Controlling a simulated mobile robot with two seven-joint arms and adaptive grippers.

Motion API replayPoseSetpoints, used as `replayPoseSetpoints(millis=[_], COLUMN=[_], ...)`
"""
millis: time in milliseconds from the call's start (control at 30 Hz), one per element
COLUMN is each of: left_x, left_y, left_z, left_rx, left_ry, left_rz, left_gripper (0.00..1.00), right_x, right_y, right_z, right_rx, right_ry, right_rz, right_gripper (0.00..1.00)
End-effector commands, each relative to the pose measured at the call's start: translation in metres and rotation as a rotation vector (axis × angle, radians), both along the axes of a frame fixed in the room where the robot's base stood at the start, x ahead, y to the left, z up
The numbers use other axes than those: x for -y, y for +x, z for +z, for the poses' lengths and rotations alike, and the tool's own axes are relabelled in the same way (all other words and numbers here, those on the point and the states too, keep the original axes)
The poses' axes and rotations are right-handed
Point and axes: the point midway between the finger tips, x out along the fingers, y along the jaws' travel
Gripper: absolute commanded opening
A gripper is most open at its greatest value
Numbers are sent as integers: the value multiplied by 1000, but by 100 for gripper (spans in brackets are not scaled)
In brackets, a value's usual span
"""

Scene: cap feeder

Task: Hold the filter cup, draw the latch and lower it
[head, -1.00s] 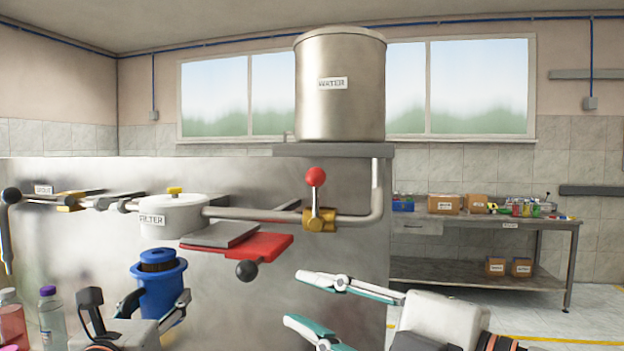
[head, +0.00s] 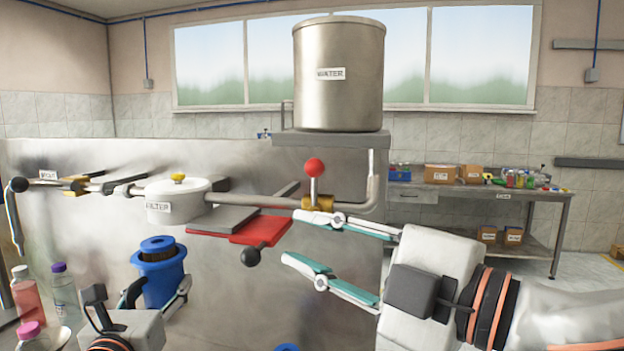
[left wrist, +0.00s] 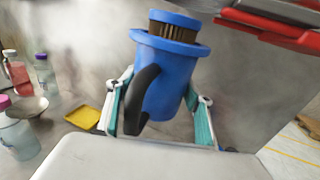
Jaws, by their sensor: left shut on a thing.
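The blue filter cup (head: 160,276) with a dark ribbed filter in its top is held upright by my left gripper (head: 158,298). In the left wrist view the cup (left wrist: 165,85) stands between the teal fingers (left wrist: 160,110), its black handle facing the camera. The cup is below the white filter head (head: 178,205), apart from it. The red latch plate (head: 262,231) with a black ball knob (head: 250,257) sticks out to the right of the filter head. My right gripper (head: 312,250) is open and empty, to the right of the knob.
A red ball-topped valve lever (head: 314,169) stands on the pipe just above my right gripper. Bottles (head: 28,295) stand at lower left, and a yellow tray (left wrist: 83,117) lies beside the cup in the left wrist view. A steel water tank (head: 339,75) sits above.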

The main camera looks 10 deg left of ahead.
Motion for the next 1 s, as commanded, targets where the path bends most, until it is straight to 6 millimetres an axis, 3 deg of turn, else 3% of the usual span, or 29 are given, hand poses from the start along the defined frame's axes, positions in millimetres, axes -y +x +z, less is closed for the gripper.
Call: replayPoseSetpoints(millis=[700, 1000], left_x=[-2, -2], left_y=[-23, -28], left_z=[0, -3], left_rx=[-1, 0], left_ry=[1, 0], left_rz=[1, 0], left_gripper=[26, 26], right_x=[0, 0], right_y=[-2, -2], right_z=[54, 59], right_rx=[8, 7], right_ry=[0, 0], right_rz=[0, 1], right_gripper=[27, 27])
